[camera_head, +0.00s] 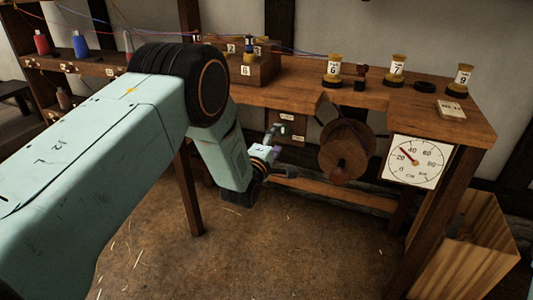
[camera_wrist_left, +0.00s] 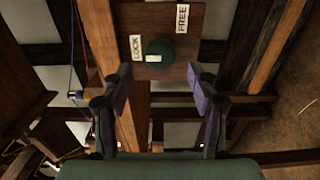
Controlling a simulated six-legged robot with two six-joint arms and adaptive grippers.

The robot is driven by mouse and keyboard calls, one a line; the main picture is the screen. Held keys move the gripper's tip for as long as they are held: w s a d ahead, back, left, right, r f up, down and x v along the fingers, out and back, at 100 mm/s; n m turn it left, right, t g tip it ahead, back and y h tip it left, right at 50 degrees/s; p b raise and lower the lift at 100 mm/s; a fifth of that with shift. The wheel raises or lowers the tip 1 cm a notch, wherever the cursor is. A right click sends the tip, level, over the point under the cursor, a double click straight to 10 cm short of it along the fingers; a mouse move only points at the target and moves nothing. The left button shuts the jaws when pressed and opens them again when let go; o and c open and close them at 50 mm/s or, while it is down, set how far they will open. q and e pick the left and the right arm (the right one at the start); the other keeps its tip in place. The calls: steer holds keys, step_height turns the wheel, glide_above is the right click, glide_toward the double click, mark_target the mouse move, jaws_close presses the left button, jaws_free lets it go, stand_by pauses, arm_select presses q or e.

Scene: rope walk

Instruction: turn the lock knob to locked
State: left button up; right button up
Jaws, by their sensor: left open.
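The lock knob (camera_wrist_left: 158,48) is a round dark green knob on a brown wooden plate (camera_wrist_left: 160,14). The plate bears a white LOCK label (camera_wrist_left: 136,47) and a white FREE label (camera_wrist_left: 182,18). A pale mark shows on the knob's lower side in the left wrist view, closer to LOCK than to FREE. My left gripper (camera_wrist_left: 160,86) is open and empty, with the knob ahead between the lines of its fingers, seemingly apart from it. In the head view the left gripper (camera_head: 277,143) is at the plate (camera_head: 292,124), below the bench. My right gripper is out of view.
A wooden reel (camera_head: 346,150) hangs right of the plate, beside a white dial (camera_head: 415,161). Numbered spools (camera_head: 397,68) stand on the wooden bench (camera_head: 455,112). A wooden crate (camera_head: 465,255) stands at the lower right. The floor before the bench is clear.

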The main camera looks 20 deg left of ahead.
arm_select(q)
steer(key=s, duration=0.7)
steer(key=shift+s+a, duration=0.15)
steer(key=shift+s, duration=0.15)
steer(key=s+f+m+g+p, duration=0.1)
steer(key=s+f+m+g, duration=1.05)
steer(key=s+f, duration=0.6)
steer(key=s+m+g+p, duration=0.4)
steer(key=s+m+g, duration=0.2)
steer(key=s, duration=2.1)
steer(key=shift+s+y, duration=0.3)
steer(key=shift+s, duration=0.05)
steer(key=shift+f+g, duration=0.1)
steer(key=shift+g, duration=0.15)
